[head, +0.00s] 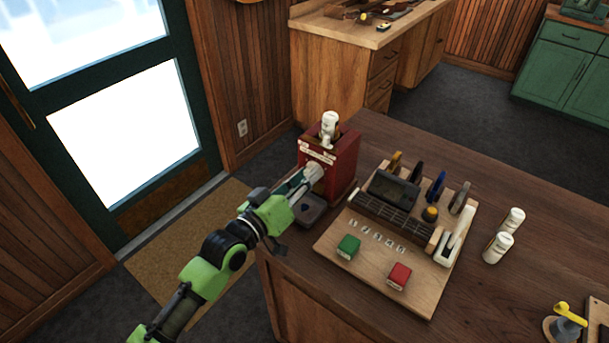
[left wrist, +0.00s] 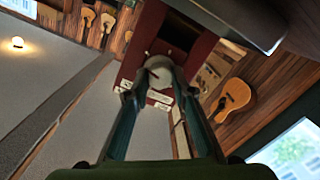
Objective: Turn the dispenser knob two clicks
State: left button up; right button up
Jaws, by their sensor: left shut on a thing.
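The red dispenser (head: 343,163) stands at the left end of the wooden counter, with a white bottle (head: 329,128) upright on its top. My left gripper (head: 312,173) reaches its front face from the left. In the left wrist view the pale round knob (left wrist: 158,70) on the dispenser (left wrist: 143,38) sits between the two fingertips of my left gripper (left wrist: 155,85), which are shut on it. In the head view the gripper hides most of the knob, and I cannot tell its turn angle. My right gripper is in neither view.
A dark drip tray (head: 310,209) lies below the gripper. A wooden board (head: 335,247) to the right holds a fretboard piece, a green box (head: 348,247), a red box (head: 398,276) and small tools.

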pick_arm(q)
jog(key=shift+r+m, duration=0.3)
jog(key=shift+m, duration=1)
jog(key=o, duration=1.1)
jog(key=shift+w+d, duration=0.1)
jog(key=shift+f, duration=0.3)
jog(key=v, duration=1.1)
jog(key=shift+s, duration=0.35)
